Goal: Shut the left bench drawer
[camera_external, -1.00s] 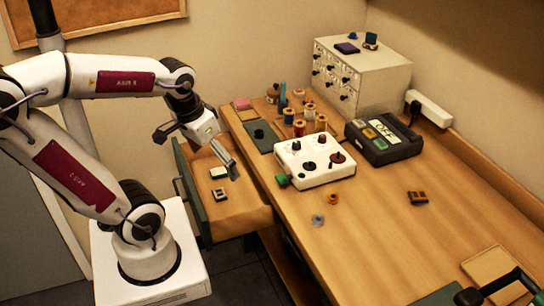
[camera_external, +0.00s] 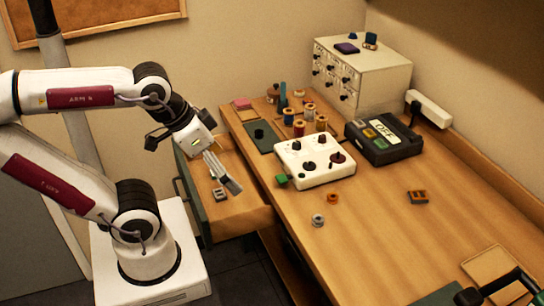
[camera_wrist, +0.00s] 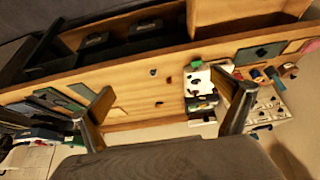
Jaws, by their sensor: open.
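The left bench drawer (camera_external: 195,200) stands pulled out from the left side of the bench, its dark green front facing left. Its wooden inside shows, with a small grey block (camera_external: 219,195) on its floor. My gripper (camera_external: 236,186) is open and empty, pointing down to the right, and appears over the drawer in the external view. I cannot tell its height over the drawer floor or any contact. In the wrist view, the two fingers of my gripper (camera_wrist: 168,105) are spread apart with nothing between them. A wooden box at the top right there may be the drawer.
On the bench (camera_external: 370,235) stand a white knobbed box (camera_external: 315,160), a dark device marked OFF (camera_external: 384,138), several thread spools and a white drawer cabinet (camera_external: 375,80). Small loose parts lie near the front edge. Dark floor lies below the drawer.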

